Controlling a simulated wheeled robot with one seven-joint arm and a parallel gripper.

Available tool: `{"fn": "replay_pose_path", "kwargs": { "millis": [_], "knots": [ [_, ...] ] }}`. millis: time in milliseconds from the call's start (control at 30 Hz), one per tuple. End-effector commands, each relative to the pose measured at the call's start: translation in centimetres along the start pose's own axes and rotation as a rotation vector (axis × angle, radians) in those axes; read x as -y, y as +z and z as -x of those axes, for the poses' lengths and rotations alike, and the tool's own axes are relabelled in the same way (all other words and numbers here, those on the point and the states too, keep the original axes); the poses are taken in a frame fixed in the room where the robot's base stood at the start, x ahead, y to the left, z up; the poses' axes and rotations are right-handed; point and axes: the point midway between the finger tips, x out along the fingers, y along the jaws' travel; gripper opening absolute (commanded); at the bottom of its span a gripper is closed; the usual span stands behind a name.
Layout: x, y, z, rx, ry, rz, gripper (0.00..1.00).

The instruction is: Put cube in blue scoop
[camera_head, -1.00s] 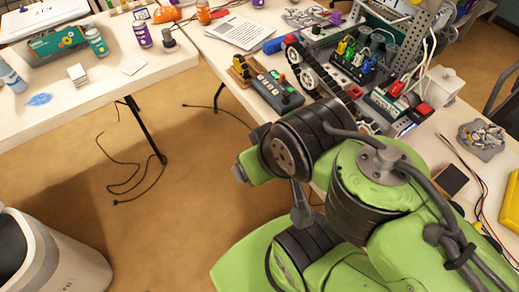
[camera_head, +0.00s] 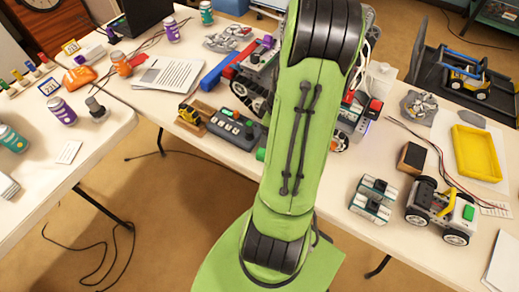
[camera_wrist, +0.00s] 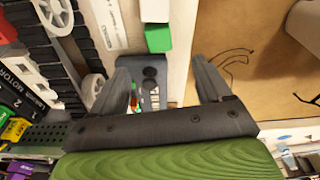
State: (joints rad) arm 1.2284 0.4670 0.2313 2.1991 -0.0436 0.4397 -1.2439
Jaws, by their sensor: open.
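My gripper (camera_wrist: 160,65) is open in the wrist view, with nothing between its fingers that it holds. A grey control box (camera_wrist: 153,72) shows beyond and between the fingers. A green block (camera_wrist: 158,38) lies just past that box; I cannot tell if it is the cube. A bit of green also shows beside my arm in the head view (camera_head: 260,155). A long blue object (camera_head: 215,72) lies farther back on the table; I cannot tell if it is the scoop. No clear scoop shape shows now. My arm hides the gripper and the middle of the table in the head view.
The control box (camera_head: 228,128) stands near the table's front edge. A yellow tray (camera_head: 455,152), a dark block (camera_head: 411,157) and a small wheeled robot (camera_head: 440,208) are at right. Bottles and cards stand on the left table. Open floor lies between the tables.

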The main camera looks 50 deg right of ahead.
Motion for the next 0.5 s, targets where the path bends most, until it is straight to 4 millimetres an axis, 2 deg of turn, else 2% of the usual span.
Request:
{"fn": "replay_pose_path", "kwargs": {
  "millis": [33, 200, 367, 500],
  "knots": [
    [0.1, 0.0, -1.9, 0.000, -0.007, 0.001, 0.78],
    [0.2, 0.0, -6.0, 0.000, -0.006, 0.001, 0.78],
    [0.1, 0.0, -7.9, 0.000, -0.003, 0.000, 0.78],
    [0.1, 0.1, -10.4, -0.001, -0.005, -0.001, 0.78]
  ]
}}
